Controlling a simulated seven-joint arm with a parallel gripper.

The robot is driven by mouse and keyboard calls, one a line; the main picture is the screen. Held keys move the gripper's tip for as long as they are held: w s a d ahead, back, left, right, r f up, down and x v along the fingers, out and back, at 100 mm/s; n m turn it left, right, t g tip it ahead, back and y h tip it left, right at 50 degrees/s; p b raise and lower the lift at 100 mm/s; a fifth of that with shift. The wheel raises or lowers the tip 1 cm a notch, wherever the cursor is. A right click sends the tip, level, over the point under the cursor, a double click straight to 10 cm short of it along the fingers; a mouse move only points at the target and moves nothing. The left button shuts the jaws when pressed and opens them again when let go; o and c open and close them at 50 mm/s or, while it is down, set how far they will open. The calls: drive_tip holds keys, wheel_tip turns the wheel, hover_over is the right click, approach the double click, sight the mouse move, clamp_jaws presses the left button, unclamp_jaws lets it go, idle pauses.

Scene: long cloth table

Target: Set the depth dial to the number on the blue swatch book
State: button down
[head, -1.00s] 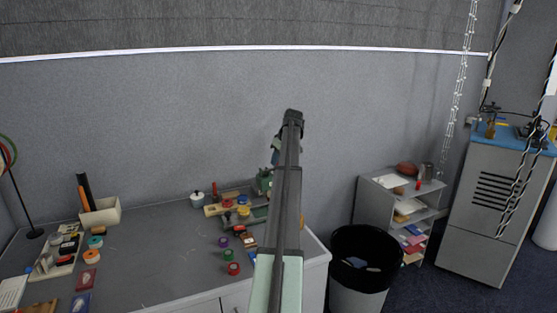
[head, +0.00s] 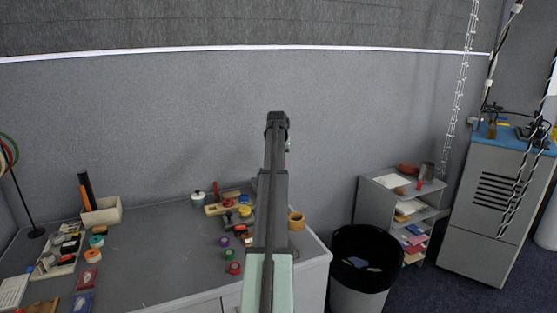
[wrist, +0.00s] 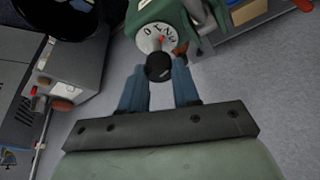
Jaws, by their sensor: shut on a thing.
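In the wrist view, a green machine (wrist: 182,14) carries a round white dial plate (wrist: 147,36) with dark digits and a small red mark. A black knob (wrist: 159,68) stands out from the plate. My gripper (wrist: 160,78) has its blue fingers shut on the knob, one at each side. Which digit the red mark meets is too small to tell. In the head view, my arm hides the machine and the dial. A blue swatch book (head: 82,302) lies at the table's front left, cut by the picture edge. Its number is not legible.
A red swatch book (head: 87,279) lies behind the blue one. Coloured spools (head: 232,268) and an orange-brown roll (head: 296,221) are near my arm. A black-lined bin (head: 361,251) and grey shelves (head: 390,212) stand to the right. The table's middle (head: 165,260) is clear.

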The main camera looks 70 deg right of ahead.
drive_tip(key=shift+m, duration=0.6)
drive_tip(key=shift+g, duration=0.3)
drive_tip(key=c, duration=0.9)
unclamp_jaws()
drive_tip(key=shift+o, duration=0.2)
drive_tip(key=shift+r, duration=0.15)
drive_tip(key=w+v, duration=0.1)
drive_tip(key=v, duration=1.2)
drive_tip(key=shift+s+a+r, duration=0.2)
drive_tip(key=shift+s+a, duration=0.05)
drive_tip(key=shift+s, duration=0.2)
